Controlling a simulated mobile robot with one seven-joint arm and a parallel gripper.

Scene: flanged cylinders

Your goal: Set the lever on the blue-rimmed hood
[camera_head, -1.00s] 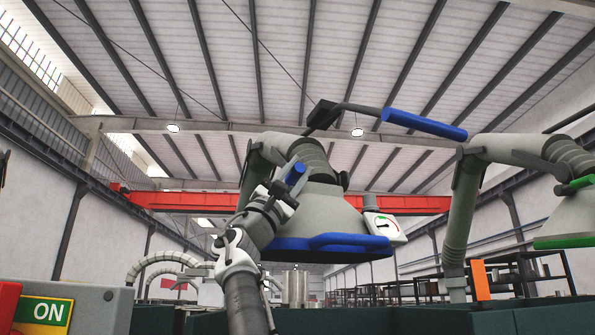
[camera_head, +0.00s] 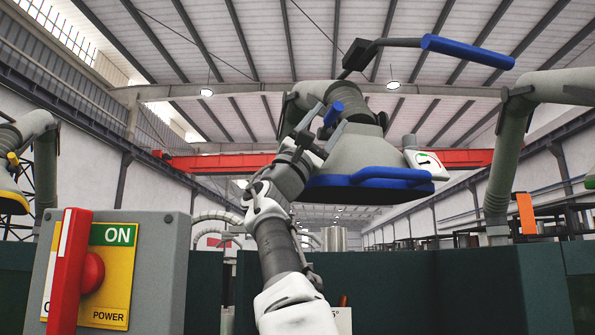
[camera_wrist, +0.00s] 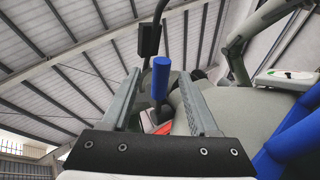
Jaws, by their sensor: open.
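The blue-rimmed hood (camera_head: 358,152) hangs in the middle of the head view, with its blue rim along the bottom. A short blue lever (camera_head: 333,113) shows at the hood's upper left; it also appears upright near the middle of the wrist view (camera_wrist: 161,80). My gripper (camera_head: 321,122) is open at this lever. In the wrist view its two fingers (camera_wrist: 160,74) stand on either side of the blue lever, with gaps visible. I cannot tell how deep the lever sits between them. A longer blue handle (camera_head: 468,52) on a bent grey bar sticks out right from a black block (camera_head: 358,56).
A white gauge (camera_head: 425,163) sits on the hood's right side. A grey power box (camera_head: 150,265) with a red handle (camera_head: 68,265) stands front left. Other hoods hang at the far left (camera_head: 12,190) and right edges. Dark green panels (camera_head: 460,290) line the front.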

